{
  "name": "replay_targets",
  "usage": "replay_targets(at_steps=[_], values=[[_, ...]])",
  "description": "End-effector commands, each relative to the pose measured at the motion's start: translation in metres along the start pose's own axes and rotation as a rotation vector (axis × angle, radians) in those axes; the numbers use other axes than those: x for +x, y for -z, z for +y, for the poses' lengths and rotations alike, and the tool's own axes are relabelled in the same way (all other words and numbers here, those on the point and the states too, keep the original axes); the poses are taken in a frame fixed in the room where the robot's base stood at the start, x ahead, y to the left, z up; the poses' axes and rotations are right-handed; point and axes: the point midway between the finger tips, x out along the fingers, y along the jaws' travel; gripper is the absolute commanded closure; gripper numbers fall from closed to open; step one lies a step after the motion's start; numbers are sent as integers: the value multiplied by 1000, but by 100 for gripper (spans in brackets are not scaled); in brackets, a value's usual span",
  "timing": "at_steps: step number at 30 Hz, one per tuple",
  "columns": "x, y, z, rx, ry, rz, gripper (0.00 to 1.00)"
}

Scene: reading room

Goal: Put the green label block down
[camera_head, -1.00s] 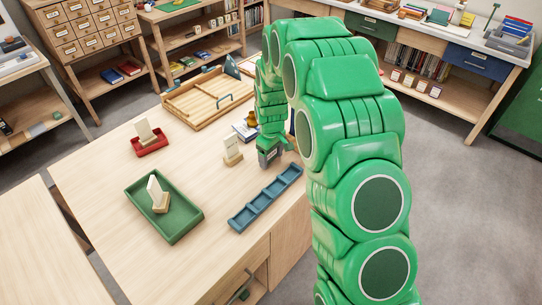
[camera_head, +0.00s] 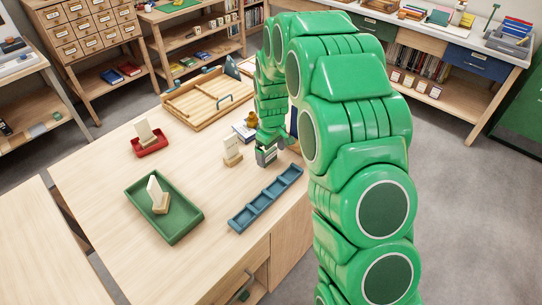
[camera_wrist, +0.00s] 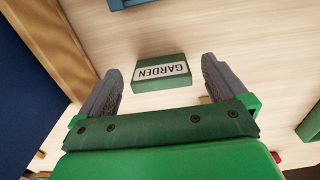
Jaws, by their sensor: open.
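The green label block (camera_wrist: 160,84) shows in the wrist view, with a white label reading GARDEN upside down. It lies against the pale wooden tabletop, between and slightly ahead of the two grey fingers. My gripper (camera_wrist: 162,70) is open, with a visible gap between the block and each finger. In the head view my gripper (camera_head: 266,156) is low over the table, behind the blue compartment tray (camera_head: 245,217). My arm and fingers mostly hide the block there, so I cannot make it out clearly.
A card stand (camera_head: 232,158) is just left of my gripper. A green tray (camera_head: 176,230) holding another stand, a red tray (camera_head: 152,150) and a wooden tray (camera_head: 180,108) are further off. Bare tabletop (camera_head: 110,205) lies at the left.

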Motion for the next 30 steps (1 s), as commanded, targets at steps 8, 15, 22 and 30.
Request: replay_targets(at_steps=[8,15,22,30], values=[[-51,1,0,0,-2,3,1],[-86,0,0,0,1,0,1],[-95,0,0,1,0,0,1],[-122,-28,-10,58,4,-4,1]])
